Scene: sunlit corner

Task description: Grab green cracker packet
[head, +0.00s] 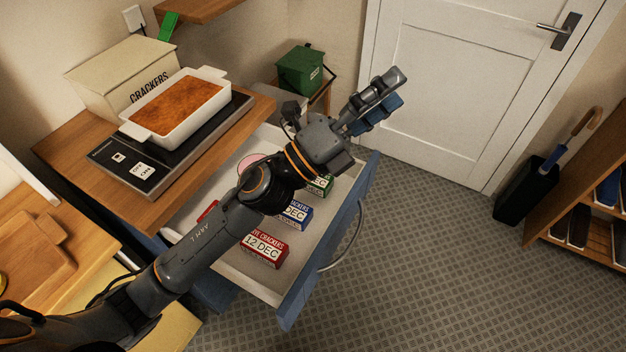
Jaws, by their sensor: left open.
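The green cracker packet (321,185) lies in the open drawer (235,265), towards its far right part. Its label ends in "DEC", and my left arm hides much of it. A blue packet (296,212) and a red rye cracker packet (264,249) marked "12 DEC" lie nearer in the same drawer. My left gripper (396,88) is open, with nothing seen between its fingers. It is up and to the right of the green packet, beyond the drawer front in the picture, pointing towards the door. My right gripper is not in view.
A wooden counter (75,160) above the drawer holds a hob (150,178), a white baking dish (140,133) and a crackers box (97,88). A green box (300,72) stands behind. A white door (455,90) is at the back; open floor (430,260) lies right of the drawer.

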